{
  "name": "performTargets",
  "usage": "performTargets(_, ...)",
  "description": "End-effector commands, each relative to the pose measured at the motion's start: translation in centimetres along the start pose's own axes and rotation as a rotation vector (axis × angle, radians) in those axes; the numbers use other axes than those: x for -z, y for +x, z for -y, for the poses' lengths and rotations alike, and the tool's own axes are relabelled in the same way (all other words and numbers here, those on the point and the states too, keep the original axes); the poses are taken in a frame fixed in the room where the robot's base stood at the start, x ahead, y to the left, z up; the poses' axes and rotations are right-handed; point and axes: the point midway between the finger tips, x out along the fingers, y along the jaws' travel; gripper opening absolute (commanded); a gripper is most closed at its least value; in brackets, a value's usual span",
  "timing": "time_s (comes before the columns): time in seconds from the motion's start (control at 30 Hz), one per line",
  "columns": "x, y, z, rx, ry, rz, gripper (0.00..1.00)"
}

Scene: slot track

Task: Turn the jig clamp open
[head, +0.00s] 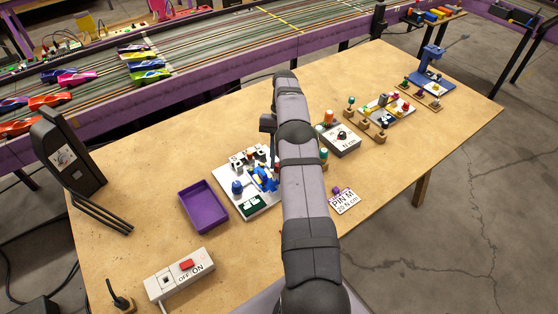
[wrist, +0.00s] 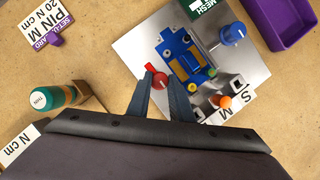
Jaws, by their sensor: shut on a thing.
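The jig is a silver plate (wrist: 133,47) with a blue slotted block (wrist: 186,52) on it. It stands on the wooden table, and in the head view its plate (head: 262,204) shows left of my arm, which hides part of it. The clamp is a small red handle (wrist: 160,80) at the plate's edge, beside the blue block. My gripper (wrist: 161,84) is shut on the red handle, one dark finger on each side. The handle's lower part is hidden between the fingers.
On the plate are a blue knob (wrist: 233,34) and an orange knob (wrist: 224,102). A purple tray (head: 203,207) stands beside the jig. A teal-topped driver (wrist: 55,96) stands near my gripper, and a PIN M card (head: 344,201) lies on the table. A switch box (head: 180,275) is at the front.

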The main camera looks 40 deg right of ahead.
Motion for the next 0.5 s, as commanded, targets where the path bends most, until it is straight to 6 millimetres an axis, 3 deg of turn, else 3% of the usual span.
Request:
performTargets(0.43, -0.06, 0.26, -0.03, -0.006, -0.011, 0.006, 0.0)
performTargets(0.47, -0.06, 0.26, -0.03, -0.006, -0.011, 0.006, 0.24)
performTargets(0.5, -0.06, 0.26, -0.02, -0.005, -0.011, 0.006, 0.34)
